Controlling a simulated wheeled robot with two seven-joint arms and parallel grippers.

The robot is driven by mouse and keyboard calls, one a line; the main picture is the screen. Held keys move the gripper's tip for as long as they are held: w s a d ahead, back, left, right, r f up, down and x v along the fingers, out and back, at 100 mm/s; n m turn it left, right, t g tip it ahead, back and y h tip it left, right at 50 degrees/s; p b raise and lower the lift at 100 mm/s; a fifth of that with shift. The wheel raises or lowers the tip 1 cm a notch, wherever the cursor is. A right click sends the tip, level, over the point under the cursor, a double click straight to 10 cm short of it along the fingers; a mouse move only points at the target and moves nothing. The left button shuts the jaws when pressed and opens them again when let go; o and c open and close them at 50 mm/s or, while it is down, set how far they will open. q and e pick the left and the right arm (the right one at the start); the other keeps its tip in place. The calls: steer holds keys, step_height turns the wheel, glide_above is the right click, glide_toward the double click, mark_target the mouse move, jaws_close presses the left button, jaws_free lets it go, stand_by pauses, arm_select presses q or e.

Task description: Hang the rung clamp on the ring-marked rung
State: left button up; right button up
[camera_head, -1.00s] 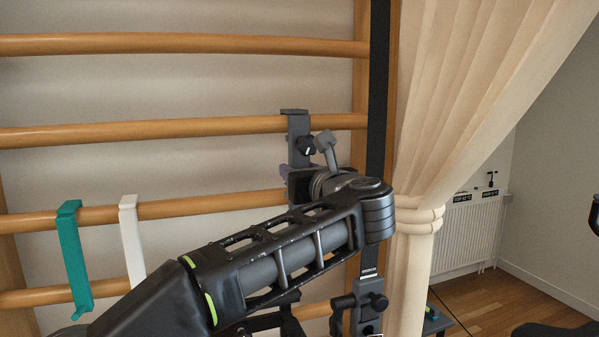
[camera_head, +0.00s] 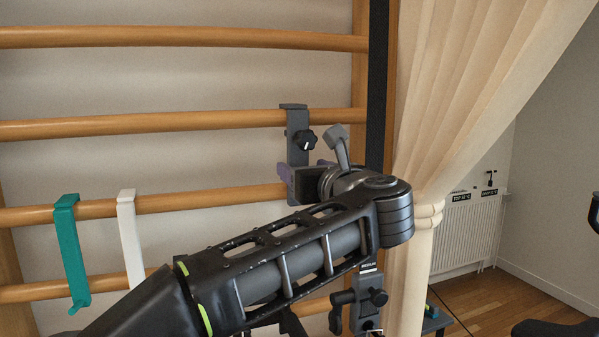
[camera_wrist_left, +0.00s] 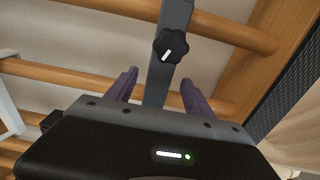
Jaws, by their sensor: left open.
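The rung clamp (camera_head: 298,138) is a grey upright bar with a black knob. Its top hook sits over the second rung from the top (camera_head: 170,125) in the head view, near the right post, and it hangs roughly upright. My left gripper (camera_wrist_left: 159,77) is open, its purple fingers on either side of the clamp bar (camera_wrist_left: 158,88) below the knob, apart from it in the wrist view. In the head view the left gripper (camera_head: 302,172) is at the clamp's lower part, which it partly hides. I see no ring mark on any rung. My right gripper is not in view.
A teal hook (camera_head: 68,245) and a white hook (camera_head: 129,235) hang on a lower rung at left. A grey fitting with black knobs (camera_head: 362,300) is at lower right. A tied cream curtain (camera_head: 450,100) hangs right of the post, before a radiator (camera_head: 468,235).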

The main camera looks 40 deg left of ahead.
arm_select(q)
steer(key=p+v, duration=0.1)
steer(key=v, duration=0.3)
steer(key=shift+s+p, duration=0.1)
steer(key=shift+p, duration=0.25)
